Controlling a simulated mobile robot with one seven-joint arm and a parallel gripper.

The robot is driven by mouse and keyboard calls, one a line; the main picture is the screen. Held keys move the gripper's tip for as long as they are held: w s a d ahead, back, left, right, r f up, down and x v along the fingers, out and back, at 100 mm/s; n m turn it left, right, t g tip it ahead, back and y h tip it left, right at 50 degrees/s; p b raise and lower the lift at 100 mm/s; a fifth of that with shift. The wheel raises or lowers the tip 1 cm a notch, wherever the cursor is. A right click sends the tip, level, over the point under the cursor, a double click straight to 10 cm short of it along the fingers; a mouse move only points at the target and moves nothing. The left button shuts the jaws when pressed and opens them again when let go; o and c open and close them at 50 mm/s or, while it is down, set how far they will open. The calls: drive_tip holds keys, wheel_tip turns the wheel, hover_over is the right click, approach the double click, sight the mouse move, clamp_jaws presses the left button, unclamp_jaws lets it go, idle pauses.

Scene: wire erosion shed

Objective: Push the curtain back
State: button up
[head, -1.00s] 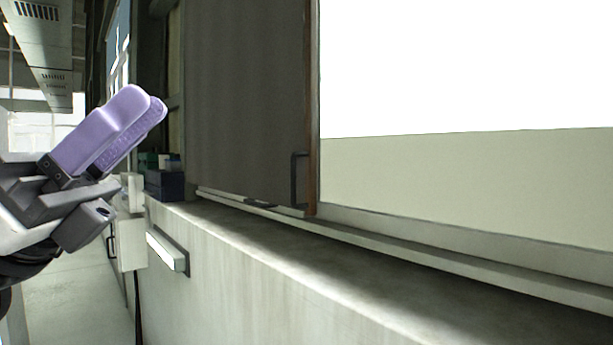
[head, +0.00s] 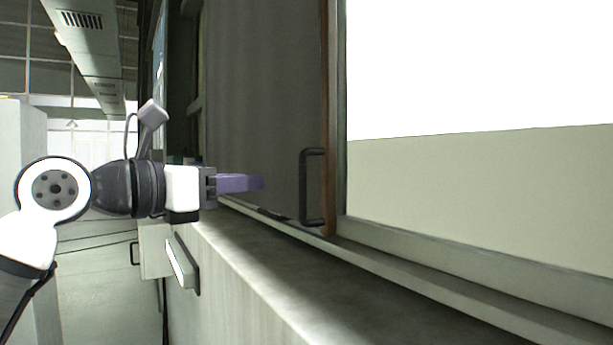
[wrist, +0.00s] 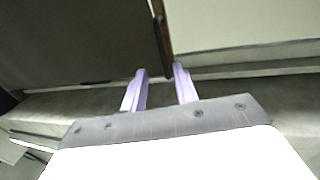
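The curtain is a dark grey-brown hanging panel (head: 262,100) with a reddish-brown edge strip (head: 328,120) on its right. A black bar handle (head: 305,187) sits upright near that edge. The panel also fills the upper left of the wrist view (wrist: 75,40), with the handle (wrist: 159,32) just beyond my fingertips. My gripper (head: 260,183) has purple fingers pointing right, to the left of the handle in the head view. In the wrist view my gripper (wrist: 160,70) has its fingers apart with nothing between them. I cannot tell whether either finger touches the panel.
A pale stone ledge (head: 290,265) runs below the panel, with a rail (head: 430,292) along its back. A bright opening (head: 480,70) lies to the right. A light bar fixture (head: 182,262) juts from the ledge's front. Open floor (head: 105,290) lies at left.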

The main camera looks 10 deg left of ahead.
sight(300, 178)
drive_tip(key=p+x, duration=0.4)
drive_tip(key=x, duration=0.7)
drive_tip(key=shift+d+r, duration=0.15)
drive_tip(key=shift+r, duration=0.05)
drive_tip(key=shift+w+d+f, duration=0.1)
drive_tip(key=shift+w+d, duration=0.2)
drive_tip(key=shift+w, duration=0.15)
clamp_jaws()
